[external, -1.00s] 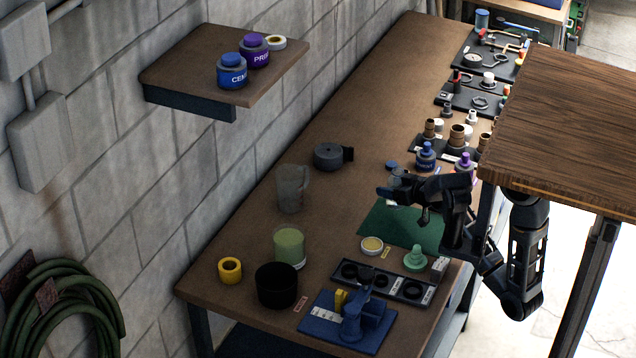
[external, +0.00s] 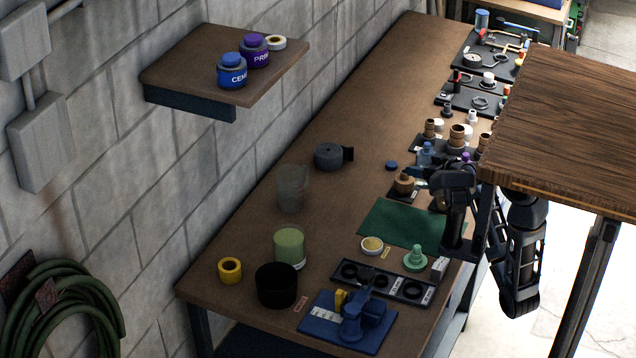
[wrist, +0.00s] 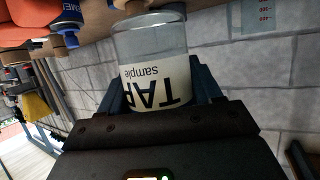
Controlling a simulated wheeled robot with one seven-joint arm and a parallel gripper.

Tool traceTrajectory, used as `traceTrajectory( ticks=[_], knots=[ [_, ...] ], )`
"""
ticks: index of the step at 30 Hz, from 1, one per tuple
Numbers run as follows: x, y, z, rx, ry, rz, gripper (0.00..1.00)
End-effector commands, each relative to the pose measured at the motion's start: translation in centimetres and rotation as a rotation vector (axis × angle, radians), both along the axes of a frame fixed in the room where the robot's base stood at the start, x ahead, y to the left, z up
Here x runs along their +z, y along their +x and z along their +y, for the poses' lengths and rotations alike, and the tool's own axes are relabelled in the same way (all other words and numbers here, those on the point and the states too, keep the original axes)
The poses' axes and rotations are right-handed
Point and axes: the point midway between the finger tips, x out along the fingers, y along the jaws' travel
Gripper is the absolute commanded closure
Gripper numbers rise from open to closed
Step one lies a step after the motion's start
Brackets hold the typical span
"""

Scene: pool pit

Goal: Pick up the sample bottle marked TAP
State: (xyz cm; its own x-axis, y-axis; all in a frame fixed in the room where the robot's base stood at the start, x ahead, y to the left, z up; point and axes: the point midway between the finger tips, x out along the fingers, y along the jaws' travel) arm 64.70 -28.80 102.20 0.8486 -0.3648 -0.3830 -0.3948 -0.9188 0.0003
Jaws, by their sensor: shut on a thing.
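The clear sample bottle (wrist: 150,42) fills the middle of the wrist view. Its white label reads TAP sample and appears upside down there. My gripper (wrist: 160,92) has a finger on each side of the bottle and is shut on it around the label. In the external view my gripper (external: 428,178) is over the right side of the bench, behind the green mat. A pale blue, see-through shape there, near the bottles at the back, looks like the held bottle (external: 425,154). The picture is too small to tell whether it touches the bench.
A blue-labelled bottle (wrist: 68,18) is close by in the wrist view. Brown fittings (external: 457,136) stand behind my gripper, and a brown-topped item (external: 404,183) is left of it. The wooden tabletop (external: 565,125) overhangs at right. The green mat (external: 395,222) is clear.

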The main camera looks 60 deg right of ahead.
Motion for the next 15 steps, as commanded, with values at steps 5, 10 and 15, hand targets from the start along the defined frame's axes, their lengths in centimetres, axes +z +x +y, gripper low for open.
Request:
traceTrajectory(
  ticks=[5,10,15],
  knots=[
    [0.42,-0.41,-0.37,0.001,-0.001,-0.001,0.71],
    [0.58,-0.63,-0.55,0.000,-0.002,-0.001,0.71],
    [0.63,-0.69,-0.60,0.001,-0.001,-0.002,0.71]
  ],
)
